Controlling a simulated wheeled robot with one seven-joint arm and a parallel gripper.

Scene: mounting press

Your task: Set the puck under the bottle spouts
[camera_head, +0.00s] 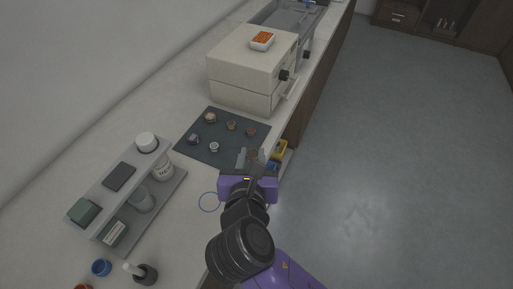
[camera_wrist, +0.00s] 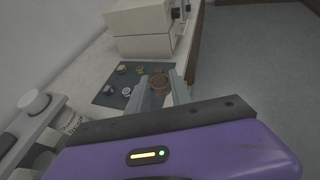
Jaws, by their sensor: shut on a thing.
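My gripper (camera_head: 251,158) is at the front right edge of the dark mat. Its fingers are shut on a brown round puck (camera_wrist: 161,84), held between the fingertips. In the head view the puck (camera_head: 253,155) is small and partly hidden by the fingers. A grey two-level rack (camera_head: 172,196) stands to the left of my gripper. On its lower level are a labelled white bottle (camera_head: 163,171) and a pale bottle (camera_head: 140,200). The labelled bottle also shows at the left of the wrist view (camera_wrist: 70,121). I cannot make out the spouts.
Several other pucks, one of them purple (camera_head: 193,139), lie on the dark mat (camera_head: 184,150). A cream press-like box (camera_head: 240,75) stands behind it. Blue cup (camera_head: 101,268) and dark pot (camera_head: 147,275) stand front left.

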